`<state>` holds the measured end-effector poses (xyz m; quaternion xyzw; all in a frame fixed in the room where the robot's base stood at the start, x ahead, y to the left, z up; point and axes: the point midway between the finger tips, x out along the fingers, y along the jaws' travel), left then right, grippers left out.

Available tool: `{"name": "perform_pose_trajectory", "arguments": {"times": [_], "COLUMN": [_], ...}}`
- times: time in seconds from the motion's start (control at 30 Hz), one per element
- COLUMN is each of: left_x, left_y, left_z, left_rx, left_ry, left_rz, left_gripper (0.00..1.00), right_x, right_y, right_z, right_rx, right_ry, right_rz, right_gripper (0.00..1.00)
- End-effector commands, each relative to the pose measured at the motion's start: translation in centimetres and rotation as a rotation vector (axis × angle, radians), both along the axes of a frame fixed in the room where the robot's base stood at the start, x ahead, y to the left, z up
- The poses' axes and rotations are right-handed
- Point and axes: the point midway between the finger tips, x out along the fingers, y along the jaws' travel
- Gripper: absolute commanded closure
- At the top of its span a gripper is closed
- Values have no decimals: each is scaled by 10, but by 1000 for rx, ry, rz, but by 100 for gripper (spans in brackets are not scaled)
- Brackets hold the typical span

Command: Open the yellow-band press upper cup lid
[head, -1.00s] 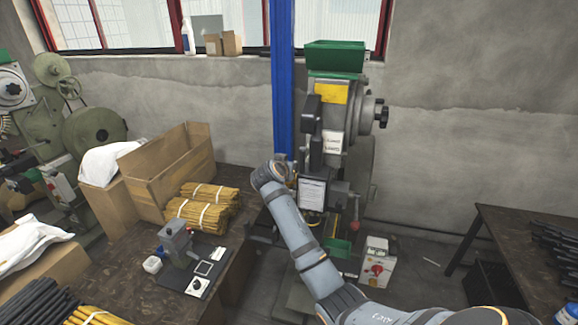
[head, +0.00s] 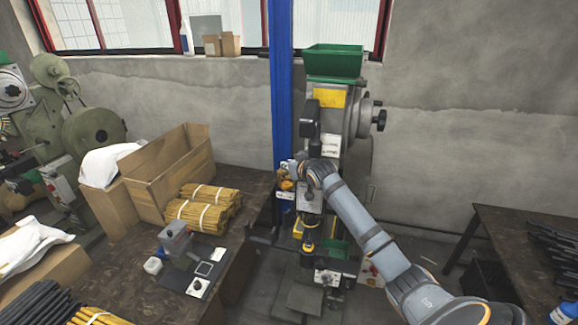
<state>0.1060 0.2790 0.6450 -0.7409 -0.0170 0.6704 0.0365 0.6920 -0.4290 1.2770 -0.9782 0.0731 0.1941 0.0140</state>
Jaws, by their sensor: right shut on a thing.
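The grey press with a yellow band (head: 329,97) and a green hopper on top stands behind my right arm. My right gripper (head: 292,169) is at the press's left side, in front of the blue post, with its arm reaching in from the lower right. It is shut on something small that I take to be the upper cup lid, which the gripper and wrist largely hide. Small orange and yellow parts (head: 287,185) show just below the gripper. How far the lid is open cannot be told. My left gripper is not in view.
A blue post (head: 281,100) rises beside the press. A wooden table (head: 120,262) on the left holds a cardboard box (head: 170,172), tied rod bundles (head: 203,207) and a small grey device (head: 176,243). A dark table (head: 520,245) stands at right. Floor between is partly clear.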

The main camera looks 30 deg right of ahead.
Motion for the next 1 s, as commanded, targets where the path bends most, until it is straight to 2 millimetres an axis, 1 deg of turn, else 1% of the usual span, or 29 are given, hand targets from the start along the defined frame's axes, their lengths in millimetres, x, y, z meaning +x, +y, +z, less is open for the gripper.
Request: {"name": "perform_pose_trajectory", "arguments": {"times": [0.13,0.33,0.83,0.87,0.9,1.0], "left_x": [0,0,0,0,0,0], "left_y": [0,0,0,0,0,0], "left_z": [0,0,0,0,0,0], "left_rx": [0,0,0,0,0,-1], "left_ry": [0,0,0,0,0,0], "left_rz": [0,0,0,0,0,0], "left_gripper": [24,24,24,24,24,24], "right_x": [2,4,4,4,4,4], "right_y": [-2,-2,-1,-1,-1,-1], "right_z": [0,0,0,0,0,0], "right_rx": [-1,-1,1,1,1,1], "right_ry": [0,0,0,1,1,1], "right_rz": [64,116,133,133,133,133], "right_gripper": [100,100,100,80,75,75]}}
